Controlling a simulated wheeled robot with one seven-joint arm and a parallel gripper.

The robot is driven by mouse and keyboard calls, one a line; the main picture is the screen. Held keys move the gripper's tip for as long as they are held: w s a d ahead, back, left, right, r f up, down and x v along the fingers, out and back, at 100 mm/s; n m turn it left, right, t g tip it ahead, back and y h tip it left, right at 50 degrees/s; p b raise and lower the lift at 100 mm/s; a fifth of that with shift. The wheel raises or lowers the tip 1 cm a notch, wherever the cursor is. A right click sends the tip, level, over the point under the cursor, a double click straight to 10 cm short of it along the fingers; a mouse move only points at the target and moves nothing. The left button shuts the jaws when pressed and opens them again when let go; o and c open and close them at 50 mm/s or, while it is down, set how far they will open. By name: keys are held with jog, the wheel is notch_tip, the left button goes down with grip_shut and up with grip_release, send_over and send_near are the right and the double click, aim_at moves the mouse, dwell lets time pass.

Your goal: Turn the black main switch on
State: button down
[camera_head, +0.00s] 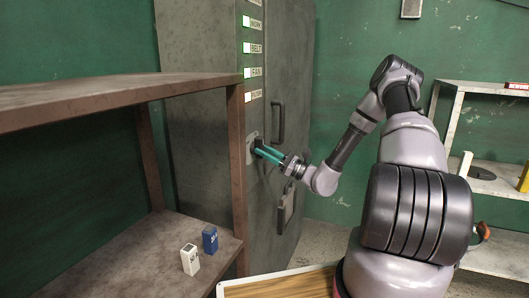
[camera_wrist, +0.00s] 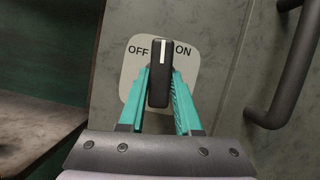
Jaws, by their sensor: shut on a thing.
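The black main switch (camera_wrist: 160,62) shows in the wrist view on a pale plate (camera_wrist: 130,85) marked OFF at left and ON at right. The switch has a white stripe and stands about upright, between the two words. My gripper (camera_wrist: 160,92) has its teal fingers on both sides of the switch, shut on it. In the head view my gripper (camera_head: 262,151) reaches the switch plate (camera_head: 250,146) on the grey cabinet's front; the switch itself is mostly hidden there by the fingers.
The grey cabinet (camera_head: 200,60) carries a column of lit labels, including BELT and FAN. A door handle (camera_wrist: 296,75) is close right of the switch. A brown shelf (camera_head: 100,90) stands at left, with a white box (camera_head: 190,260) and a blue box (camera_head: 210,239) on its lower board.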

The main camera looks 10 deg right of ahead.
jog(key=shift+s+f+m+t, duration=0.1)
jog(key=shift+m+t, duration=0.2)
jog(key=shift+m, duration=0.7)
jog(key=shift+m+t+h, duration=0.3)
jog(key=shift+m+h, duration=0.1)
jog(key=shift+h, duration=0.1)
jog(key=c, duration=0.6)
grip_release()
jog(key=v, duration=1)
jog(key=shift+s+d+f, duration=0.15)
jog(key=shift+d+f, duration=0.1)
jog(key=shift+d, duration=0.05)
